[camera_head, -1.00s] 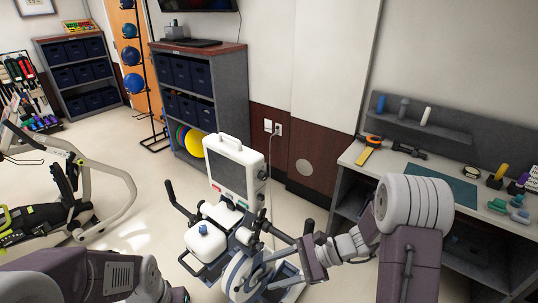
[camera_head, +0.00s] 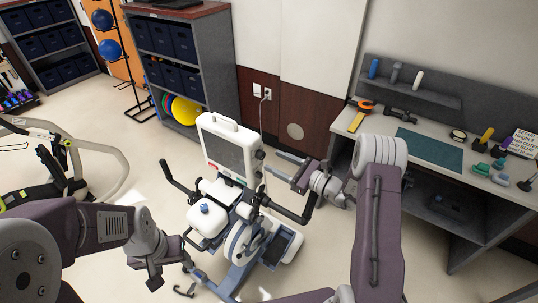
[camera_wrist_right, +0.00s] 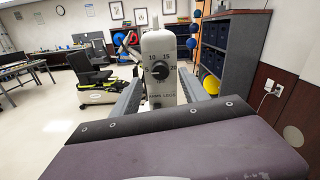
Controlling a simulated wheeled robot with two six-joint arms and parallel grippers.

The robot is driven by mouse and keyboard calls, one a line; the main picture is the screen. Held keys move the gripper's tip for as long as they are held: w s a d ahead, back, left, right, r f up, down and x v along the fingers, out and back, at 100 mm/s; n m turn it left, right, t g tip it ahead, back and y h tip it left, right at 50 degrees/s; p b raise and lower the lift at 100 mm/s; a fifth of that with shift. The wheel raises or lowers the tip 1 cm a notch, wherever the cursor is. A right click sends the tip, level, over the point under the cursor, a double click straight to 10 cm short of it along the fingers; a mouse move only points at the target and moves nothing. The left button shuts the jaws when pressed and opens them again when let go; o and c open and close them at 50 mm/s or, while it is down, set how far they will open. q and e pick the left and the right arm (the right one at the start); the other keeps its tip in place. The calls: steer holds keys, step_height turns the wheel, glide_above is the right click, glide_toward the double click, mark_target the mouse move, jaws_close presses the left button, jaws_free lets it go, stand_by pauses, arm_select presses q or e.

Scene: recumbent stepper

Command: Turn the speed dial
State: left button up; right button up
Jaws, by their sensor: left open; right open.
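The speed dial (camera_wrist_right: 159,70) is a round black knob on the white side face of the stepper console (camera_wrist_right: 159,50), with numbers around it, in the right wrist view. In the head view the console (camera_head: 226,146) stands upright, and dark round parts show on its right side. My right gripper (camera_head: 271,162) is open beside that side, its fingers pointing at it. In the right wrist view the dial appears between the two fingers (camera_wrist_right: 168,88), apart from both. My left gripper (camera_head: 190,279) is open and low, at the lower left of the stepper.
The stepper (camera_head: 240,240) has black handles, one close to my right gripper. A workbench (camera_head: 440,150) with tools stands at the right. A dark shelf unit (camera_head: 215,65) stands behind. Open floor (camera_head: 110,150) lies left of the stepper.

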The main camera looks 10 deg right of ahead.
mark_target(263, 156)
steer(key=x, duration=0.5)
steer(key=shift+f+p, duration=0.15)
steer(key=shift+p, duration=0.25)
steer(key=shift+s+d, duration=0.35)
steer(key=shift+d, duration=0.05)
steer(key=shift+a, duration=0.1)
jaws_close()
arm_select(q)
steer(key=shift+w+a+r, duration=0.2)
steer(key=shift+w+r, duration=0.05)
steer(key=shift+r, duration=0.3)
steer(key=shift+f, duration=0.1)
arm_select(e)
steer(key=shift+m, duration=0.4)
steer(key=shift+m+b, duration=0.3)
steer(key=shift+m, duration=0.8)
steer(key=m, duration=0.2)
steer(key=shift+m, duration=0.3)
arm_select(q)
steer(key=shift+p, duration=0.3)
arm_select(e)
steer(key=m, duration=0.5)
steer(key=shift+m, duration=0.7)
